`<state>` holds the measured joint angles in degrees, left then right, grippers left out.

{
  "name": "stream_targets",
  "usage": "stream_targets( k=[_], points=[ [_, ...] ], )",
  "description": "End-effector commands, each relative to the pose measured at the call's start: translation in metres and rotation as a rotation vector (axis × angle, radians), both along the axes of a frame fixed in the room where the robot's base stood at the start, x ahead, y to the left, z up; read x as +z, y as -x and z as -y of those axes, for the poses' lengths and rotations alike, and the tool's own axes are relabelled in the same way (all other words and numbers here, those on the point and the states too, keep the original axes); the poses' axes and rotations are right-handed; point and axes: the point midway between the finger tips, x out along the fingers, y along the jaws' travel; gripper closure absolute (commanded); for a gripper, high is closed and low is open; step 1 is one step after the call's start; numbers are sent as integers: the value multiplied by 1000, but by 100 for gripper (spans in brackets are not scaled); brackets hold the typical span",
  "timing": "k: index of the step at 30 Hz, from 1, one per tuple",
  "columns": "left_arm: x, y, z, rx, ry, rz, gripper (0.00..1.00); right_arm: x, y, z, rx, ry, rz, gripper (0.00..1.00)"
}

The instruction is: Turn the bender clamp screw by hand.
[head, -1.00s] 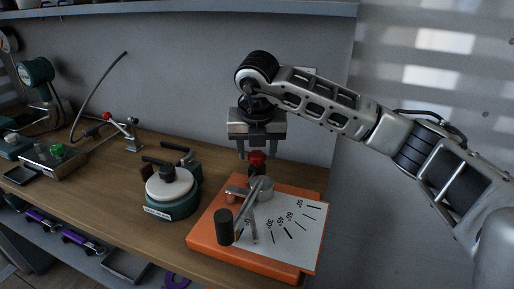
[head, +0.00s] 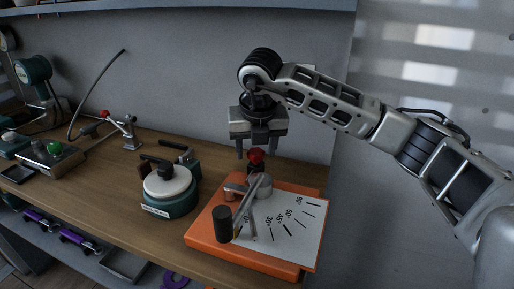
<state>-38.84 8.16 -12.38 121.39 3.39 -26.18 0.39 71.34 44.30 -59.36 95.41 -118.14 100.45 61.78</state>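The bender (head: 212,243) is an orange base with a white angle-scale plate, a grey central hub (head: 263,183) and a lever with a black grip (head: 222,224). My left gripper is not in view.
A green and white round device (head: 168,190) with black handles stands left of the bender on the wooden bench (head: 105,210). A red-tipped toggle clamp (head: 127,130) and a box with a green button (head: 52,155) are farther left. A shelf (head: 180,8) runs above.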

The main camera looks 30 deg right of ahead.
Motion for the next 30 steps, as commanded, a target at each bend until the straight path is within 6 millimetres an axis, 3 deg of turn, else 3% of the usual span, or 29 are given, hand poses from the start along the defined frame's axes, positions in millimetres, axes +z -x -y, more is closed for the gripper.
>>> stream_targets(
  k=[8, 24, 30],
  points=[
    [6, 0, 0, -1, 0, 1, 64, 7, 0, 0, -1, 0, 0, 46],
    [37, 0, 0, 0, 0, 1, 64, 59, 0, 0, -2, 1, 1, 46],
    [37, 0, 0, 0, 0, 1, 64, 60, 0, 0, -1, 1, 0, 46]
  ],
)
